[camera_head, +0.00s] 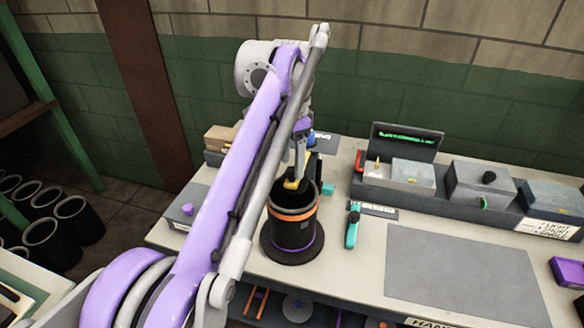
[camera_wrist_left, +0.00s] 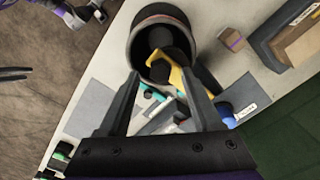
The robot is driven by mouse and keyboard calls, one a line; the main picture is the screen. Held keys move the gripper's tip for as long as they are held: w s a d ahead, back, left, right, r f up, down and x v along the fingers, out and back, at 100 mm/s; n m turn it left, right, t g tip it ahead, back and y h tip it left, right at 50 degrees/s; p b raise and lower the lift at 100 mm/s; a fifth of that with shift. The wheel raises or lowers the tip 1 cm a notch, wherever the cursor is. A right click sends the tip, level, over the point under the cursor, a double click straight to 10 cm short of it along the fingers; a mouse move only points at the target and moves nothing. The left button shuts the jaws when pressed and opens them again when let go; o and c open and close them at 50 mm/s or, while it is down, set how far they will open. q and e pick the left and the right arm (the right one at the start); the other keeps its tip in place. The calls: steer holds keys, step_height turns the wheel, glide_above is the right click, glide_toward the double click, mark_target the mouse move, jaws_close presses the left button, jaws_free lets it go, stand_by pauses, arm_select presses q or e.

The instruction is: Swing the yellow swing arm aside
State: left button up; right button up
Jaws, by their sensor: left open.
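The yellow swing arm (camera_head: 293,184) shows as a small yellow piece at the mouth of a black cylinder (camera_head: 291,238) with an orange band near its rim. The cylinder stands upright on a round dark base. In the left wrist view, the yellow arm (camera_wrist_left: 180,68) reaches across the edge of the cylinder's opening (camera_wrist_left: 160,16). My left gripper (camera_head: 298,172) points down just above the yellow piece. In the wrist view its fingers (camera_wrist_left: 159,78) are apart, with the yellow arm close to the right finger; I cannot tell if they touch.
A teal-handled tool (camera_head: 352,229) lies on the bench right of the cylinder. A grey mat (camera_head: 460,272) lies farther right. Grey boxes (camera_head: 480,182) and a dark display (camera_head: 407,141) line the back. Black sleeves (camera_head: 70,215) stand at the far left.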

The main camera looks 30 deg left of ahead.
arm_select(q)
steer(key=shift+f, duration=0.75)
jaws_close()
stand_by(0.9)
